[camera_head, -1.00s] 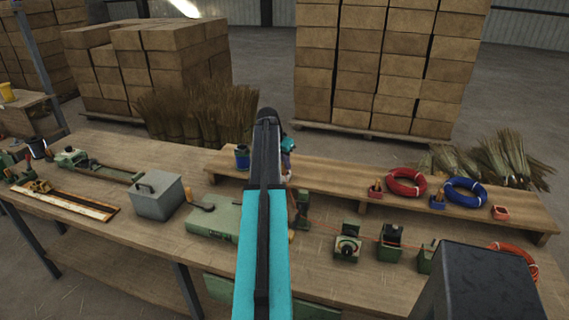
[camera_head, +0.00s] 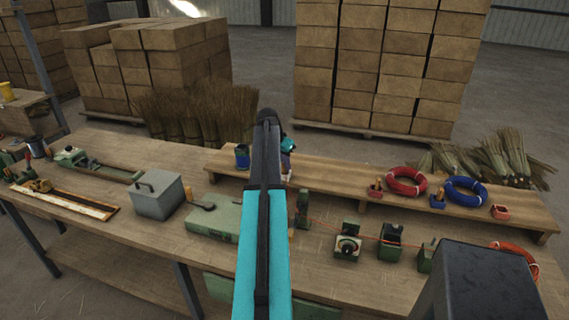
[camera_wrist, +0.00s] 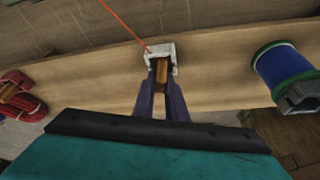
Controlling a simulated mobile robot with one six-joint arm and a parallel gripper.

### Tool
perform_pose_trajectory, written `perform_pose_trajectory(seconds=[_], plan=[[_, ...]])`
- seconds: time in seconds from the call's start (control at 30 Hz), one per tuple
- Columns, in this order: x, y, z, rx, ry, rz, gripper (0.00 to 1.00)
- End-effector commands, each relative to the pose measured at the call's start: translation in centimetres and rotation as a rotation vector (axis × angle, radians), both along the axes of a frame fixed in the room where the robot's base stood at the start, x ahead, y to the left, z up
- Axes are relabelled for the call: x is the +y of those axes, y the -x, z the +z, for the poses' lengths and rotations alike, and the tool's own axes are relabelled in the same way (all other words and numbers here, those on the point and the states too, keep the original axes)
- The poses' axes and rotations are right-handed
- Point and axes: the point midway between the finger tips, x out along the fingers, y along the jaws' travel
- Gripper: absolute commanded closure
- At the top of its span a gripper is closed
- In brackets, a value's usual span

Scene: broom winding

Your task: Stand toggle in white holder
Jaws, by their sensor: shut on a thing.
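The toggle (camera_wrist: 162,71) is a small orange-brown wooden peg. In the wrist view it is between the purple fingers of my gripper (camera_wrist: 161,82), which is shut on it. The white holder (camera_wrist: 171,51) is a small block on the raised wooden shelf, right at the fingertips. The toggle's far end is at the holder's opening; I cannot tell whether it rests on the bottom. A red cord (camera_wrist: 124,26) runs from the upper left to the holder. In the head view my own arm hides the toggle and the gripper's fingertips.
A blue and green spool (camera_wrist: 285,64) stands beside the holder in the wrist view. The raised shelf (camera_head: 340,182) also carries a red coil (camera_head: 405,182) and a blue coil (camera_head: 465,190). Green fixtures (camera_head: 347,247) stand in front of the shelf. A grey box (camera_head: 157,196) sits left.

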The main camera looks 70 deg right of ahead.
Motion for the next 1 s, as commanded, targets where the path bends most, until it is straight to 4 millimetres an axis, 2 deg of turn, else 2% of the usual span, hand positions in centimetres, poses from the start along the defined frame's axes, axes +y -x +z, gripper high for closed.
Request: perform_pose_trajectory(seconds=[0.43,0.47,0.5,0.8,1.0], plan=[[0.00,0.01,-0.63,0.000,0.000,0.000,1.00],[0.00,0.01,-0.57,0.000,0.000,0.000,0.83],[-0.01,0.00,-0.56,0.000,0.000,0.000,0.80],[0.03,0.00,-0.49,0.000,0.000,0.000,0.80],[0.29,-0.08,0.28,0.000,0.001,0.000,0.80]])
